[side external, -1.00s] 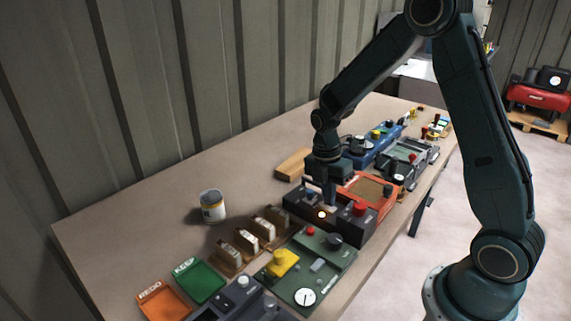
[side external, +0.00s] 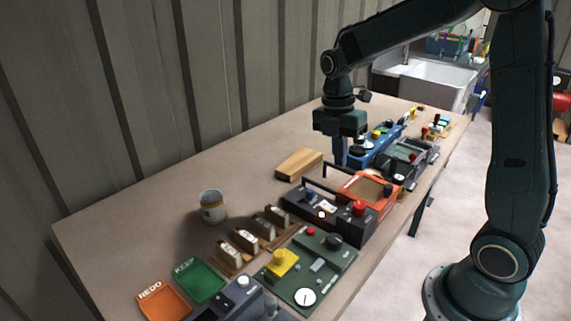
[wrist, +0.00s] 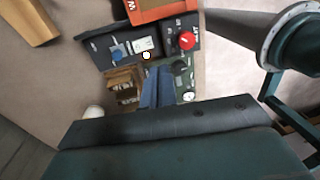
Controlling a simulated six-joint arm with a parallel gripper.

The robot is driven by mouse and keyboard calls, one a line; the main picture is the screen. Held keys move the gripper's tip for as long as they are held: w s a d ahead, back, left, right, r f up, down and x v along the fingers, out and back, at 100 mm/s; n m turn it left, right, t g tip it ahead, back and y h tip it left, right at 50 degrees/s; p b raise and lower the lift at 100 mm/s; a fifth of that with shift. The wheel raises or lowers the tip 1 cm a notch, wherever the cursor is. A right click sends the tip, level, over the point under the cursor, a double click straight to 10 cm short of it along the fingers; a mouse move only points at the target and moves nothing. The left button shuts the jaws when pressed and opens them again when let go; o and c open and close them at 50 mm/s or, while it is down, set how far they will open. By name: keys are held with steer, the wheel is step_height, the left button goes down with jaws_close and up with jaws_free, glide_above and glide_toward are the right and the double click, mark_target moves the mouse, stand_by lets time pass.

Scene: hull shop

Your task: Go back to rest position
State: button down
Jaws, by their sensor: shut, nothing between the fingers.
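My gripper (side external: 340,160) is shut and empty. In the side view it hangs pointing down above the far side of the dark control box (side external: 325,213), apart from it. The box carries a red knob, a small lit lamp and a handle. In the wrist view my gripper's fingers (wrist: 157,75) show together in the middle, with the dark box (wrist: 100,45) beyond them.
An orange-red unit (side external: 372,190), a blue unit (side external: 372,155) and a wooden block (side external: 299,165) stand near the gripper. A green panel (side external: 325,270), a tin (side external: 212,205), wooden holders, a green KEEP tray (side external: 200,281) and an orange REDO tray (side external: 164,301) are nearer. The table's left is clear.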

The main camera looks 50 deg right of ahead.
steer(key=shift+s+r, duration=0.1)
steer(key=shift+r, duration=0.4)
steer(key=s+a+r+m+t, duration=0.3)
steer(key=s+r+m, duration=0.1)
steer(key=s+m, duration=0.4)
steer(key=s+a+r+m+t, duration=0.4)
steer(key=s+m, duration=0.5)
steer(key=m, duration=0.1)
steer(key=shift+a, duration=0.3)
